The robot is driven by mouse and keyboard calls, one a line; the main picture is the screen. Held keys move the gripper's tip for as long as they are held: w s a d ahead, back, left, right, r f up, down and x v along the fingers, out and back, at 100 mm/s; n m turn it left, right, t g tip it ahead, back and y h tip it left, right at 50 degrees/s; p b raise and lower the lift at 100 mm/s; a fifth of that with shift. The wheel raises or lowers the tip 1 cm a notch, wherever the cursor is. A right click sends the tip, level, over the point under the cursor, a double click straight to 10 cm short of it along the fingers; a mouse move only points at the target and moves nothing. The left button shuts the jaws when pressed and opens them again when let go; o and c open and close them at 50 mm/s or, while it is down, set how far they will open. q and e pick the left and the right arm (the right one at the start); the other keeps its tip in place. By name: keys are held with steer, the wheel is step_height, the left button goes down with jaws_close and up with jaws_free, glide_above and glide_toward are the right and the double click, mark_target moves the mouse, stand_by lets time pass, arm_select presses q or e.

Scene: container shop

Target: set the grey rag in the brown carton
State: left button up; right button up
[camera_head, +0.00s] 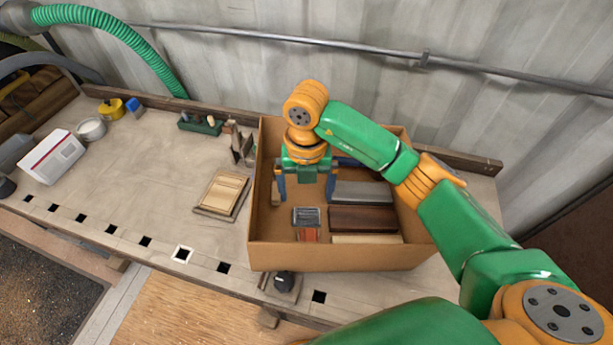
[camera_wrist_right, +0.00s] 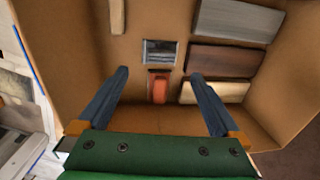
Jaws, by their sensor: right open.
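The brown carton (camera_head: 340,257) stands open on the workbench, and its inside fills most of the right wrist view (camera_wrist_right: 120,45). My right gripper (camera_head: 305,199) points down into the carton, open, with its blue fingers apart and nothing gripped. In the right wrist view the gripper (camera_wrist_right: 158,75) has a small grey piece (camera_wrist_right: 160,52) and a red piece (camera_wrist_right: 158,88) below and between its fingers, on the carton floor. I cannot tell whether the grey piece is the rag; no clear cloth shows elsewhere. My left gripper is not in view.
Grey (camera_head: 362,192), dark brown (camera_head: 362,218) and pale (camera_head: 365,239) blocks lie in the carton's right part. A wooden panel (camera_head: 222,193) lies left of the carton. A white box (camera_head: 52,157) and yellow tape (camera_head: 111,109) are farther left.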

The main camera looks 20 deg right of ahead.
step_height(320, 180, up, 6)
steer(key=shift+r+p, duration=0.25)
steer(key=shift+p, duration=0.1)
